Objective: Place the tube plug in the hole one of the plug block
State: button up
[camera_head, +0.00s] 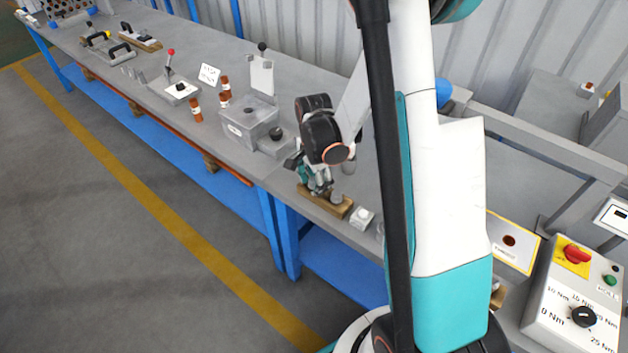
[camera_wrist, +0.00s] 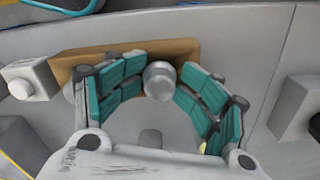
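In the wrist view my gripper (camera_wrist: 161,76) has its two teal-padded fingers on either side of a round grey metal plug top (camera_wrist: 159,80). The pads come very close to it on both sides; I cannot tell whether they touch. The plug stands at the long wooden block (camera_wrist: 105,57); its lower part is hidden. A second grey cylinder is mostly hidden behind the left finger. In the head view my gripper (camera_head: 318,182) is low over the wooden block (camera_head: 322,203), with a grey plug (camera_head: 337,197) just right of it. I see no hole in the block.
A small white block with a round face (camera_head: 362,218) stands just right of the wooden block; it also shows in the wrist view (camera_wrist: 28,80). A grey box (camera_head: 249,122) stands behind my gripper to the left. The bench's front edge is close by.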

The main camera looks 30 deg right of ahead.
jog(key=shift+r, duration=0.15)
dwell(0.4)
jog(key=shift+r+p, duration=0.55)
jog(key=shift+p, duration=0.15)
notch_tip(320, 180, up, 12)
jog(key=p, duration=0.4)
dwell(0.7)
